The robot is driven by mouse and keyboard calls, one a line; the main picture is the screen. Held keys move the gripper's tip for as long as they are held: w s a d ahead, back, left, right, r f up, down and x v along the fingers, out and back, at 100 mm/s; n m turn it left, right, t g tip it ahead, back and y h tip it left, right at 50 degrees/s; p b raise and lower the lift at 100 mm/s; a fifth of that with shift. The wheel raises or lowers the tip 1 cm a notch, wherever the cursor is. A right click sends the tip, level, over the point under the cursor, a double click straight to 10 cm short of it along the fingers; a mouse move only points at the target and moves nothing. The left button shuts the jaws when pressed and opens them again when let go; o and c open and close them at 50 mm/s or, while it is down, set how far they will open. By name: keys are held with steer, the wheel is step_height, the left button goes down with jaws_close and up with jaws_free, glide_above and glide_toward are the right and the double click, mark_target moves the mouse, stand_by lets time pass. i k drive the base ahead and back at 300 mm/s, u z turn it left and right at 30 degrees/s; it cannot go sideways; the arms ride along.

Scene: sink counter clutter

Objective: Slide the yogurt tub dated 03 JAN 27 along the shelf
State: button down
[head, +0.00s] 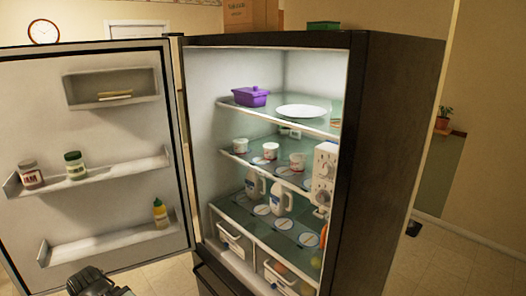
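Several white tubs stand upright on the fridge's middle glass shelf (268,163): a left tub (241,145), a middle tub (271,150) and a right tub (297,161). Their print is too small to read, so I cannot tell which is dated 03 JAN 27. Pale round marks lie on the shelf in front of them. A dark part of my arm, seemingly with my gripper (98,284), shows at the bottom left edge, outside the fridge and far from the tubs. It is cut off by the frame, and its fingers cannot be made out.
The open fridge door (100,205) stands at left, with jars and a bottle on its shelves. The upper shelf holds a purple container (251,96) and white plate (302,111). Milk jugs (281,197) stand below. A white knobbed box (325,173) narrows the opening's right side.

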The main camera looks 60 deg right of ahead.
mark_target(271, 150)
steer(key=i, duration=0.9)
steer(key=u, duration=0.05)
